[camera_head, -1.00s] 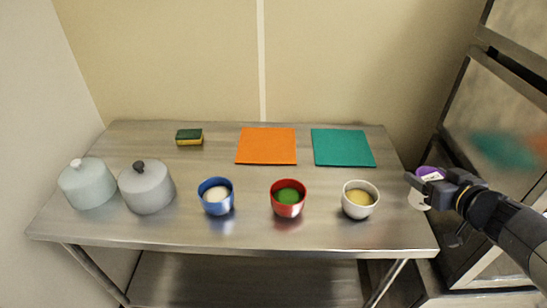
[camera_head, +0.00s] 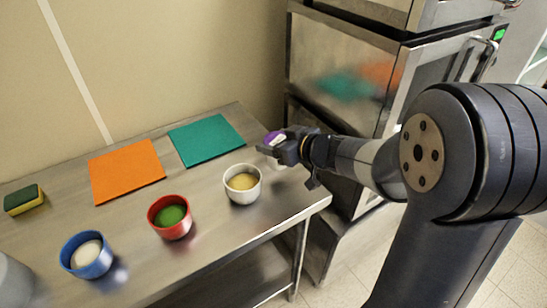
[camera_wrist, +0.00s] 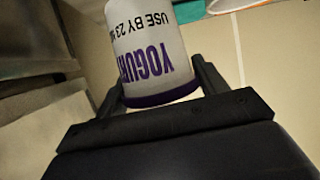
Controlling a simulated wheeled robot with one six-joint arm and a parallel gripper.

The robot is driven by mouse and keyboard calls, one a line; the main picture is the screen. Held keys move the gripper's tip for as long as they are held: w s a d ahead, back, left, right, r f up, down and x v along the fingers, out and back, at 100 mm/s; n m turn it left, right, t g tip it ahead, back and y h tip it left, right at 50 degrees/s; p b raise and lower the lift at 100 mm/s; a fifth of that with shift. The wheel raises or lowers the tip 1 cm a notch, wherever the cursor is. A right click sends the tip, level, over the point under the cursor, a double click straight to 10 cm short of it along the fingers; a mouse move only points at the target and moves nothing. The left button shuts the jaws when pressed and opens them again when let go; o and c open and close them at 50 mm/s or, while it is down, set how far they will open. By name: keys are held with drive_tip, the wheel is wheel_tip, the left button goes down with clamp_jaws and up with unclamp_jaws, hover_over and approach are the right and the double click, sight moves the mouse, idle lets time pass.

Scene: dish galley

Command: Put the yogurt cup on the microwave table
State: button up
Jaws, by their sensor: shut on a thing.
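The yogurt cup (camera_wrist: 150,55) is white with purple lettering and a purple band. In the wrist view it sits between the two fingers of my gripper (camera_wrist: 160,85), which is shut on it. In the head view, only the cup's purple top (camera_head: 274,137) and a bit of white show around my gripper (camera_head: 272,148). The gripper is at the right end of the steel table, near the white bowl. I cannot pick out a microwave table for certain.
The steel table (camera_head: 205,225) carries a white bowl (camera_head: 242,196), red bowl (camera_head: 172,230), blue bowl (camera_head: 88,268), orange mat (camera_head: 127,170), teal mat (camera_head: 207,139) and sponge (camera_head: 24,199). A tall steel appliance (camera_head: 345,60) with glass doors stands right. Tiled floor (camera_head: 490,270) shows beyond my arm.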

drive_tip(key=shift+f+b, duration=0.7)
drive_tip(key=shift+f, duration=1.55)
drive_tip(key=shift+f, duration=0.15)
drive_tip(key=o, duration=1.1)
drive_tip(key=shift+r, duration=0.25)
drive_tip(key=p+v, duration=0.2)
drive_tip(key=v, duration=1)
drive_tip(key=shift+f, duration=0.1)
